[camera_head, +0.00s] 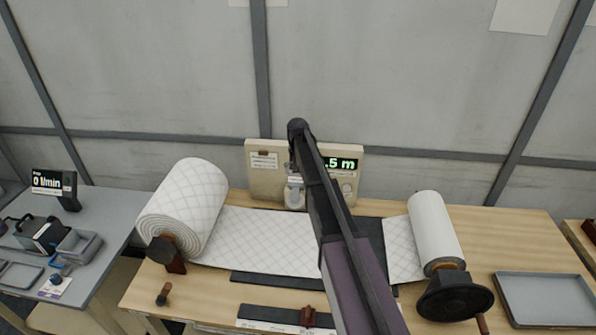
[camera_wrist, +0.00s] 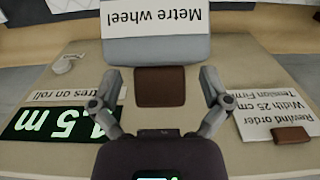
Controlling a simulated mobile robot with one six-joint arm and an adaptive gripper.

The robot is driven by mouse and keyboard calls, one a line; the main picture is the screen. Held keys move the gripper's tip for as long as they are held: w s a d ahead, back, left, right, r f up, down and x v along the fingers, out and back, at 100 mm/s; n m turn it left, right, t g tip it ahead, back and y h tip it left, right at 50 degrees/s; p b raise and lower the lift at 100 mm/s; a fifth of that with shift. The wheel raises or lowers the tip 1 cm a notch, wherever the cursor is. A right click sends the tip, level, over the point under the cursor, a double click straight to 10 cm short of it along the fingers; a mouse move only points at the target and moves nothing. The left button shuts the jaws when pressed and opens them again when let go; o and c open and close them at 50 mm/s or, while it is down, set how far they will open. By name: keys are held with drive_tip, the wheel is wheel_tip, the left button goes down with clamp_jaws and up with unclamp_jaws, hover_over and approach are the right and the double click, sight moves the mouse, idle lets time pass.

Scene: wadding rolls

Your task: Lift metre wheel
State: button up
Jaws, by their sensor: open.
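The metre wheel assembly (camera_head: 294,194) is a pale grey part on the front of the cream console, partly hidden by my arm in the head view. In the wrist view, a grey piece (camera_wrist: 190,49) carries a white "Metre wheel" label (camera_wrist: 152,18), seen upside down. A brown block (camera_wrist: 160,87) lies just below that grey piece in the picture. My gripper (camera_wrist: 160,76) is open, with one finger on each side of the brown block and visible gaps between. Contact in depth cannot be told.
The cream console (camera_head: 264,185) has a green readout (camera_head: 342,163) ending in ".5 m". A large quilted roll (camera_head: 190,205) stands left, a smaller roll (camera_head: 434,230) with a crank (camera_head: 455,295) right. A quilted web (camera_head: 265,240) crosses the table. A grey tray (camera_head: 545,298) lies far right.

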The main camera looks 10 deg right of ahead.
sight(296, 189)
drive_tip(key=s+f+b, duration=0.1)
drive_tip(key=s+a+f+b, duration=0.1)
drive_tip(key=s+f, duration=0.1)
drive_tip(key=s+f+b, duration=0.1)
drive_tip(key=s+b, duration=0.1)
drive_tip(key=shift+a+f, duration=0.15)
drive_tip(key=shift+a, duration=0.1)
drive_tip(key=shift+s+a+f+b, duration=0.15)
drive_tip(key=shift+s+f+b, duration=0.2)
drive_tip(key=shift+f+b, duration=0.35)
drive_tip(key=shift+s+a+f+b, duration=0.1)
drive_tip(key=shift+s+f+b, duration=0.2)
drive_tip(key=shift+f+b, duration=0.4)
wheel_tip(296, 189, up, 14)
drive_tip(key=p, duration=1.4)
drive_tip(key=shift+r, duration=0.25)
drive_tip(key=shift+s+f+b, duration=0.3)
drive_tip(key=shift+s+f, duration=0.05)
drive_tip(key=shift+f, duration=0.2)
drive_tip(key=s+f+n+b, duration=0.2)
drive_tip(key=s+f+b, duration=1.4)
drive_tip(key=s, duration=0.4)
drive_tip(key=shift+f+n+b, duration=0.3)
drive_tip(key=shift+f, duration=0.05)
drive_tip(key=s+n, duration=0.1)
drive_tip(key=s, duration=0.7)
drive_tip(key=shift+s, duration=0.15)
